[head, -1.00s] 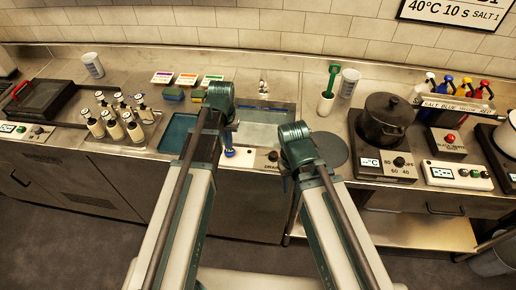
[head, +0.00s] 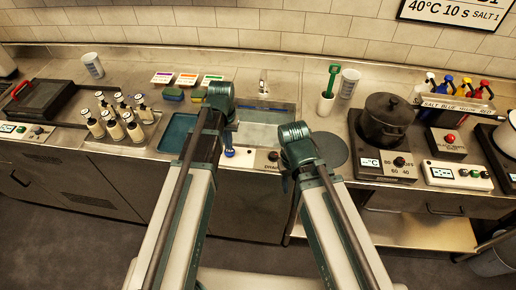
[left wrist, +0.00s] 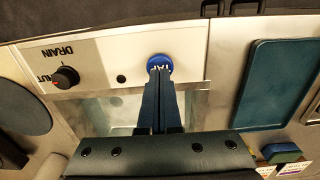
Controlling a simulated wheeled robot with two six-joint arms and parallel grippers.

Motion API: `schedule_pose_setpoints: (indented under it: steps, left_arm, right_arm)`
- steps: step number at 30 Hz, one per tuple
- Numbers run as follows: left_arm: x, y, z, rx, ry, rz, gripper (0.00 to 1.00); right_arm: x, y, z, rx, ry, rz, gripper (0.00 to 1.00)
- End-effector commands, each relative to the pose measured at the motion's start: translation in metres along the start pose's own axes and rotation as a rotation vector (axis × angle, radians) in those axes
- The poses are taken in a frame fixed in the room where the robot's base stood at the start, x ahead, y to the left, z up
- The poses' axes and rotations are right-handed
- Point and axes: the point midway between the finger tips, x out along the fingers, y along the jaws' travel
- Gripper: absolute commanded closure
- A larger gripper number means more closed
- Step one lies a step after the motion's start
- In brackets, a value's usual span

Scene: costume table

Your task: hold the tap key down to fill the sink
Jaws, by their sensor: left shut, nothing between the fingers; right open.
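The blue tap key (head: 229,153), marked TAP, is on the white panel at the sink's front edge; it also shows in the left wrist view (left wrist: 159,60). My left gripper (left wrist: 160,72) is shut and empty, its fingertips at the key and seeming to touch it. In the head view, my left gripper (head: 230,148) is partly hidden by its wrist. The sink (head: 288,108) lies behind the panel, with a pale basin; its water level is hard to tell. The tap (head: 262,82) stands at its back. My right gripper (head: 285,183) is open, apart from the panel, mostly hidden.
A red-marked DRAIN knob (left wrist: 66,77) is on the same panel. A teal tray (head: 180,132) lies left of the sink. A round grey disc (head: 330,148) lies to the right, before a hot plate with a dark pot (head: 385,118). Brown-white bottles (head: 115,125) stand left.

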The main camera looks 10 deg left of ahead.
Motion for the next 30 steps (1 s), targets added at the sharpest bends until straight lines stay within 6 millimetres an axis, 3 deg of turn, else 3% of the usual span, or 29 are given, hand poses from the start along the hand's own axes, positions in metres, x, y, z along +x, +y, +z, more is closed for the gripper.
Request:
schedule_pose_setpoints:
  steps: [13, 30]
  left_arm:
    - [0.002, 0.000, 0.000, 0.000, 0.000, 0.000, 1.00]
    - [0.018, 0.000, 0.000, 0.000, 0.000, 0.000, 1.00]
  right_arm:
    - [0.002, 0.000, 0.000, 0.000, 0.000, 0.000, 0.50]
    - [0.018, -0.002, -0.001, 0.000, 0.000, 0.000, 0.50]
